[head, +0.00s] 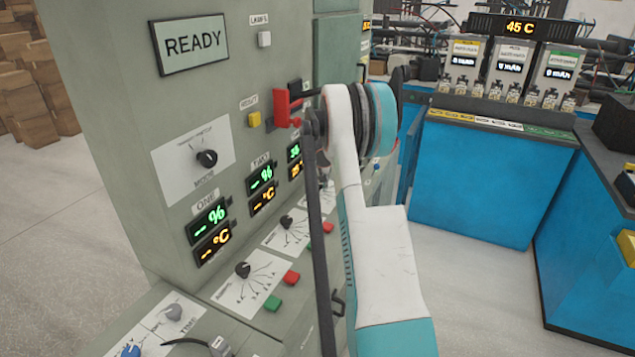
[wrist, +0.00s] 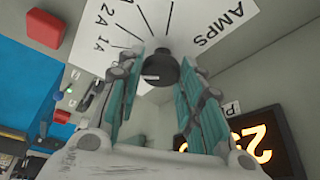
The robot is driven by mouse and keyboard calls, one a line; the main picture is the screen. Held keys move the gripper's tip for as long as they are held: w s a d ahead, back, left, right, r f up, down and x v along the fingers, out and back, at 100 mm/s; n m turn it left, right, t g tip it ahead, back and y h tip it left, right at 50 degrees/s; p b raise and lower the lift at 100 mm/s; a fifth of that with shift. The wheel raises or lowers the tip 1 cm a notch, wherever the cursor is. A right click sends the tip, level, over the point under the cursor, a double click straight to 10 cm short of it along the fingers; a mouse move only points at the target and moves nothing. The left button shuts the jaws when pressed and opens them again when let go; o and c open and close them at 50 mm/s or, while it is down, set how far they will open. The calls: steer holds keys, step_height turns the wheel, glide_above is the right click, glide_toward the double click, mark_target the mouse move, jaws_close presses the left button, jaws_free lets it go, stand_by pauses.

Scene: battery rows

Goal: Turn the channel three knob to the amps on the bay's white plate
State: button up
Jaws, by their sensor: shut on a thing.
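The channel three knob (wrist: 162,69) is dark and round in the wrist view, on a white dial plate (wrist: 185,22) lettered AMPS with radiating marks; 1A and 2A read clearly. My gripper (wrist: 161,84) has its teal-padded fingers on both sides of the knob and is shut on it. Which mark the knob points to cannot be told. In the head view my arm hides this knob and the gripper's fingertips; a piece of white dial plate (head: 327,197) shows beside the arm. Three bays stand at the back right; the middle one has a white plate (head: 515,52), its print too small to read.
Two like knobs, the nearest (head: 242,269) and another (head: 286,222), sit on the panel with red and green buttons. A red lever (head: 284,108) stands near my arm. Blue cabinets (head: 490,185) stand right; open floor lies between.

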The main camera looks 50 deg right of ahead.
steer(key=shift+m, duration=0.9)
steer(key=shift+g, duration=0.3)
steer(key=o, duration=1)
steer(key=shift+o, duration=0.2)
